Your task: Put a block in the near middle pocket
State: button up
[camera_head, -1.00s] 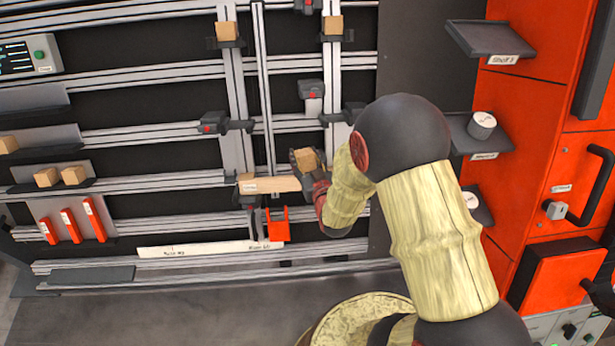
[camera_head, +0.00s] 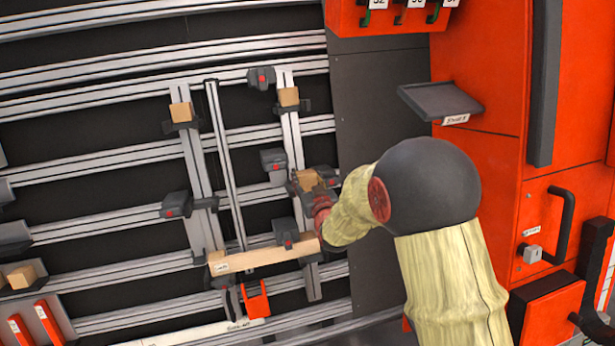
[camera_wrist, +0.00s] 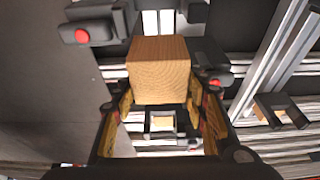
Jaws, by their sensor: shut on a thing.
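My gripper (camera_head: 306,190) is shut on a light wooden block (camera_head: 307,180), which also shows in the wrist view (camera_wrist: 158,80) between my fingers (camera_wrist: 160,105). The block is at the right upright of the gantry, beside a dark holder (camera_head: 326,174). In the wrist view it lies between dark clamp parts with red buttons, a left one (camera_wrist: 88,33) and a right one (camera_wrist: 212,80). I cannot tell whether it touches the pocket's floor. Two other wooden blocks sit in holders further up, on the left upright (camera_head: 181,112) and the right upright (camera_head: 288,97).
A wooden plank (camera_head: 260,258) spans the lower uprights, with a dark clamp (camera_head: 285,232) near its right end. Another clamp (camera_head: 272,160) stands left of my gripper. A red bracket (camera_head: 256,300) hangs below the plank. An empty shelf (camera_head: 440,101) juts out at the right.

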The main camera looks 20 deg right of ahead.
jog(key=shift+w+f, duration=0.4)
jog(key=shift+w, duration=0.3)
jog(key=shift+w+f, duration=0.4)
jog(key=shift+w, duration=0.25)
jog(key=shift+w+f+b, duration=0.45)
jog(key=shift+w+b, duration=0.35)
jog(key=shift+w+f+b, duration=0.5)
jog(key=shift+w+b, duration=0.25)
jog(key=shift+w, duration=0.05)
jog(key=shift+w+f+b, duration=0.45)
jog(key=shift+w+b, duration=0.6)
jog(key=shift+b, duration=0.15)
jog(key=shift+w+b, duration=0.2)
jog(key=shift+b, duration=0.15)
grip_shut()
jog(key=shift+w, duration=0.15)
jog(key=shift+c, duration=1.8)
grip_release()
jog(key=shift+w+a+f, duration=0.1)
jog(key=shift+w+f, duration=0.45)
jog(key=shift+w, duration=0.05)
